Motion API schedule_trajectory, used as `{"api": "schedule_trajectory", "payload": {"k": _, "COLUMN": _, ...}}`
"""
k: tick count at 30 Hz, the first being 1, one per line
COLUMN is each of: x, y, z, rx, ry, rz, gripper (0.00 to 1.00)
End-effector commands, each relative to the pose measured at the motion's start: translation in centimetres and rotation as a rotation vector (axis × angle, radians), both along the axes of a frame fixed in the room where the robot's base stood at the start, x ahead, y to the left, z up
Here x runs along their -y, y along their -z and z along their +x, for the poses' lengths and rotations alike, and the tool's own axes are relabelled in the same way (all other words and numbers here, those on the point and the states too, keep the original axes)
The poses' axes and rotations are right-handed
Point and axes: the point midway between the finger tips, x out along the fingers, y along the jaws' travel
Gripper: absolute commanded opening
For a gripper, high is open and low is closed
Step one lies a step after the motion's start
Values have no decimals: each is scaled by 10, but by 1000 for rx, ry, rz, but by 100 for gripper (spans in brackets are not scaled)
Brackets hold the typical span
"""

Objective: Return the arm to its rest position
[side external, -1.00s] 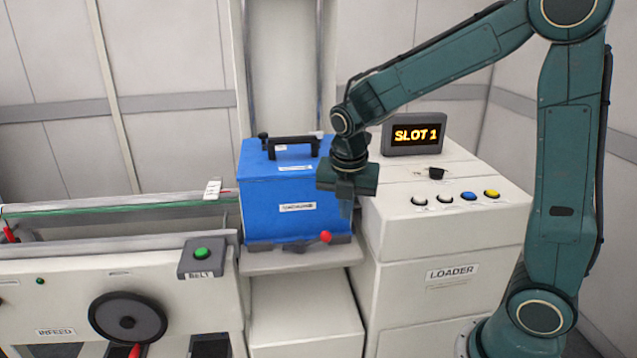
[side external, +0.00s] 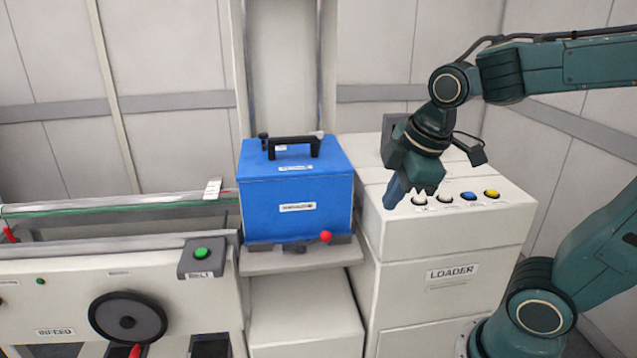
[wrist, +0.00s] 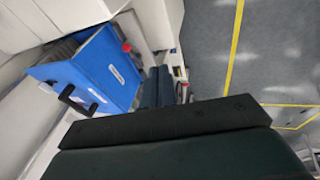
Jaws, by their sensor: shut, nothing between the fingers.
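My gripper (side external: 393,192) is in the side external view, above the front left part of the loader's top, to the right of the blue box. Its fingers are shut with nothing between them and tilt down to the left. In the wrist view the fingers (wrist: 158,87) show close together beyond the dark gripper body. My arm reaches in from the right, its forearm level. Part of the loader's top and its display are hidden behind the gripper and wrist.
The blue box (side external: 297,220), with a black handle, stands on a shelf left of the loader (side external: 450,245). A red knob (side external: 325,237) is at the shelf's front. Several buttons line the loader's top. The infeed unit (side external: 60,290), with a green belt button (side external: 201,253), is at left.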

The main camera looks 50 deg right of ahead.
Motion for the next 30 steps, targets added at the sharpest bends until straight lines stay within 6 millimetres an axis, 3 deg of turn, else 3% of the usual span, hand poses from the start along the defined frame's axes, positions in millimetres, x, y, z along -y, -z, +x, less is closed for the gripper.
{"api": "schedule_trajectory", "payload": {"k": 15, "x": -16, "y": -11, "z": -60, "rx": 136, "ry": 557, "rz": 305, "gripper": 0}}
{"api": "schedule_trajectory", "payload": {"k": 30, "x": -19, "y": -10, "z": -69, "rx": 151, "ry": 658, "rz": 366, "gripper": 0}}
